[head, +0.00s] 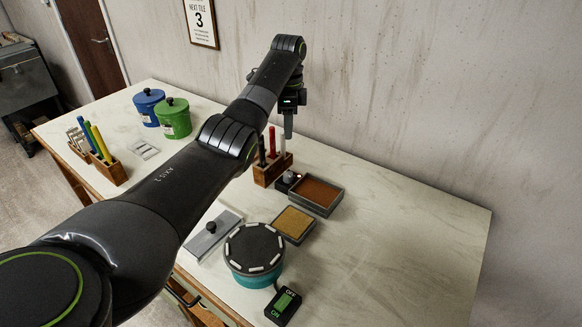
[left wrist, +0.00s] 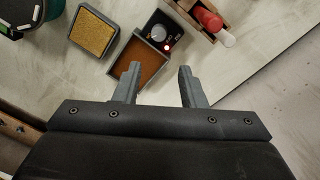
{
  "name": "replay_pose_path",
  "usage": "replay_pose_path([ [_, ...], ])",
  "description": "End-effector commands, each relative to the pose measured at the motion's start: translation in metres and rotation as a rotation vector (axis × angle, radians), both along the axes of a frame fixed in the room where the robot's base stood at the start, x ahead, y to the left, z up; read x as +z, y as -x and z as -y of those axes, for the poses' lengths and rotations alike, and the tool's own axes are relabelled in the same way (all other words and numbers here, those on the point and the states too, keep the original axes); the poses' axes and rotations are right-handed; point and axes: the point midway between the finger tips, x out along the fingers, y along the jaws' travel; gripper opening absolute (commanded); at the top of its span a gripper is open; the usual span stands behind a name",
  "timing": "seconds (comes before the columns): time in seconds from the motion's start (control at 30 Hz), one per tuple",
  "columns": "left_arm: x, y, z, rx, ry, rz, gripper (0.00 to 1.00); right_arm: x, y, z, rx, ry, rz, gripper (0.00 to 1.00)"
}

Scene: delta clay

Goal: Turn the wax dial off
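The wax dial is a round grey knob on a small dark box (head: 287,181) at the left edge of the brown wax tray (head: 316,194). In the left wrist view the dial (left wrist: 158,32) shows near the top with a glowing red light beside it; its pointer setting is too small to read. My left gripper (head: 288,136) hangs above the back of the table, behind the dial and apart from it. In the left wrist view its two fingers (left wrist: 159,70) are spread with nothing between them. My right gripper is not in view.
A wooden rack (head: 272,169) with red, white and dark sticks stands close beside the dial. A tan tray (head: 293,224), a teal turntable (head: 254,255) and an ON/OFF switch (head: 283,307) lie in front. Blue (head: 148,106) and green (head: 174,117) jars stand left. The table's right side is clear.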

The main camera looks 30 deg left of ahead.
Motion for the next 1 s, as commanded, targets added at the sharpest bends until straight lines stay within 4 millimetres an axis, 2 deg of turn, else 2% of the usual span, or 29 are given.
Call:
replay_pose_path([
  [0.1, -0.024, 0.002, 0.001, 0.000, 0.001, -0.005, 0.37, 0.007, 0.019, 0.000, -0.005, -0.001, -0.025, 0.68],
  [0.23, -0.052, 0.004, 0.001, 0.001, 0.001, -0.004, 0.37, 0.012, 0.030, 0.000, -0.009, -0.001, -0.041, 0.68],
  [0.37, -0.082, 0.005, 0.003, 0.001, 0.002, -0.005, 0.37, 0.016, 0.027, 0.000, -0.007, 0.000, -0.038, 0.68],
  [0.6, -0.129, 0.008, 0.003, 0.002, 0.001, -0.003, 0.37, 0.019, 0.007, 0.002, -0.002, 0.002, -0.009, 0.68],
  [0.8, -0.150, 0.008, 0.003, 0.002, 0.000, 0.000, 0.37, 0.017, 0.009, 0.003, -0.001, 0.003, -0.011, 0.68],
  [1.0, -0.154, 0.009, 0.003, 0.002, -0.001, 0.001, 0.37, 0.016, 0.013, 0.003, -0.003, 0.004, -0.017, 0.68],
])
